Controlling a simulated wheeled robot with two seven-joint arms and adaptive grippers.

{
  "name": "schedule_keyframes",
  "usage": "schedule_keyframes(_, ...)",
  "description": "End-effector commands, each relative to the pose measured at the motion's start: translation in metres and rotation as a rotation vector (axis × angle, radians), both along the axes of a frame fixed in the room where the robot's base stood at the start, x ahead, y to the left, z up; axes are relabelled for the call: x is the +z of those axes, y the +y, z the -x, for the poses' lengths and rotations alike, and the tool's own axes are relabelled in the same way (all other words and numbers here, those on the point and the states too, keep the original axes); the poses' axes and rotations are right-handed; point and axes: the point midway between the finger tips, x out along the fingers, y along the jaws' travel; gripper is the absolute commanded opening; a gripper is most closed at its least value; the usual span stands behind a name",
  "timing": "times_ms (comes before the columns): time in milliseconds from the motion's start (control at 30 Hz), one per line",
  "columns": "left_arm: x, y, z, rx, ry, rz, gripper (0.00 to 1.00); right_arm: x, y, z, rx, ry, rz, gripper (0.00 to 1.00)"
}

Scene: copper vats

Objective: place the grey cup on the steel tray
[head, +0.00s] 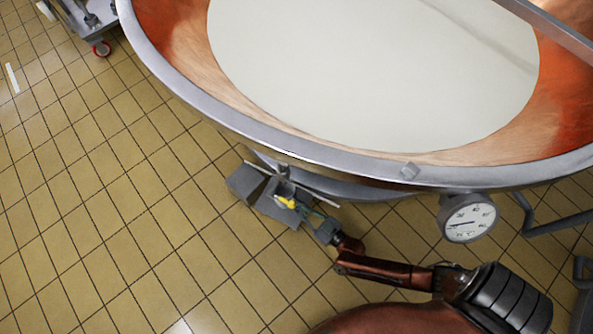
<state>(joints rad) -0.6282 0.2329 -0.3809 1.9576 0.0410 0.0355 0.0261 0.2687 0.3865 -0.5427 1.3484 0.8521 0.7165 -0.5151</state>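The grey cup and the steel tray are not in view. A jointed dark red-brown arm of mine comes in from the lower right. It ends in what looks like my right gripper (262,192), with grey blocky ends and a small yellow part. This end shows just below the vat's rim, over the floor. I cannot tell whether it is open or shut, and no cup shows in it. My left gripper is not in view.
A large copper vat (174,33) full of white liquid fills the upper right, with a broad metal rim. A round dial gauge (468,218) hangs below the rim. A trolley (86,13) with a red caster stands top left. The yellow tiled floor (100,190) is clear at left.

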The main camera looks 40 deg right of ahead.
Motion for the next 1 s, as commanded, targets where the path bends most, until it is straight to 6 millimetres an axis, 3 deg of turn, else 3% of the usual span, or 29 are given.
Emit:
schedule_keyframes(367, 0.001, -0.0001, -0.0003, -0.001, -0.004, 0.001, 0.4, -0.0015, -0.0002, -0.0004, -0.001, -0.003, -0.001, 0.0)
schedule_keyframes(400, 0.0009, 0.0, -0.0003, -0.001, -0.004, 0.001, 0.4, -0.0018, -0.0005, 0.0, -0.001, -0.002, 0.0, 0.09)
schedule_keyframes(633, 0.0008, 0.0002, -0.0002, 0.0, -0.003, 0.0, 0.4, -0.0018, -0.0005, 0.0001, -0.001, -0.001, 0.0, 0.25)
schedule_keyframes(1000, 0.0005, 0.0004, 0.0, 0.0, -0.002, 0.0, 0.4, -0.0017, -0.0005, 0.0002, -0.001, -0.001, 0.0, 0.25)
